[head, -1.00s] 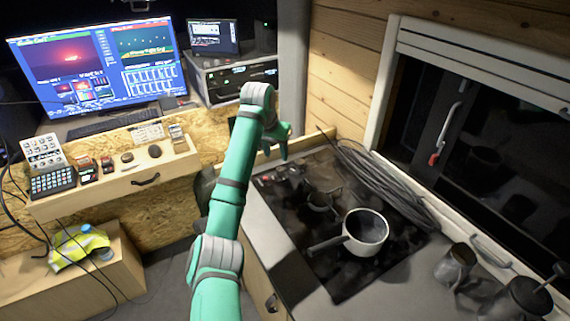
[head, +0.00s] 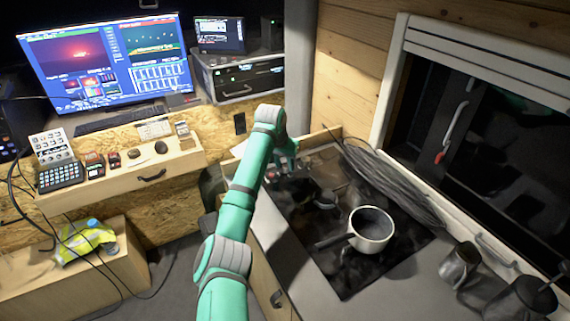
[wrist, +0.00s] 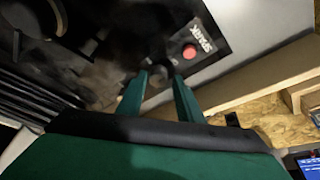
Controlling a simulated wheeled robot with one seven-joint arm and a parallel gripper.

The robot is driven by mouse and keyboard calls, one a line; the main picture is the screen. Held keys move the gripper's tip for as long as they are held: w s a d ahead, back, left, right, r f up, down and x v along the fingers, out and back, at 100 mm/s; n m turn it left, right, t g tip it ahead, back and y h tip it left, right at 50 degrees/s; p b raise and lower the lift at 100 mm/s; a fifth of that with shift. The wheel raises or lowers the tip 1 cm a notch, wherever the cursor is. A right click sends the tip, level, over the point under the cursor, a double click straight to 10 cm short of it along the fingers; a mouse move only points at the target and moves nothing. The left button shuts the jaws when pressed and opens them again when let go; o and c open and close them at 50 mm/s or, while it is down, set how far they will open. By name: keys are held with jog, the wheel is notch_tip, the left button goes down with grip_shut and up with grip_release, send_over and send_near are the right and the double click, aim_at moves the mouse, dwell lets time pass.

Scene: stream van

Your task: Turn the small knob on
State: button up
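My gripper (wrist: 161,76) reaches down over the control corner of the black stove top (wrist: 100,75). Its two green fingers are apart, so it is open. A dark, blurred shape that looks like a small knob (wrist: 158,70) lies at the fingertips; I cannot tell whether the fingers touch it. A red button (wrist: 190,51) beside a white "SPARK" label (wrist: 201,38) sits just beyond the fingertips. In the head view, my gripper (head: 285,163) is at the stove's far left corner, partly hidden by my wrist, and the knob cannot be made out.
A white pot (head: 372,232) with a dark handle stands on the stove. A coil of black cable (head: 395,185) lies along its right side. A metal mug (head: 458,265) and a dark pot (head: 520,300) stand at front right. A wooden edge (wrist: 240,80) borders the control corner.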

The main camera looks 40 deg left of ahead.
jog(key=shift+d, duration=0.1)
grip_shut()
jog(key=shift+w, duration=0.1)
jog(key=n, duration=0.1)
jog(key=n+y, duration=0.1)
jog(key=n, duration=0.1)
jog(key=shift+w+d+g, duration=0.1)
jog(key=shift+d+g, duration=0.1)
jog(key=shift+g, duration=0.1)
jog(key=n+g+y, duration=0.1)
jog(key=n, duration=0.3)
jog(key=shift+w+n, duration=0.1)
jog(key=shift+n, duration=0.2)
jog(key=n+g, duration=0.1)
jog(key=n, duration=0.1)
jog(key=n+g, duration=0.1)
jog(key=n, duration=0.2)
jog(key=shift+w+y, duration=0.1)
jog(key=shift+y, duration=0.2)
jog(key=n+g, duration=0.2)
jog(key=n, duration=0.3)
jog(key=shift+r, duration=0.1)
jog(key=shift+a, duration=0.1)
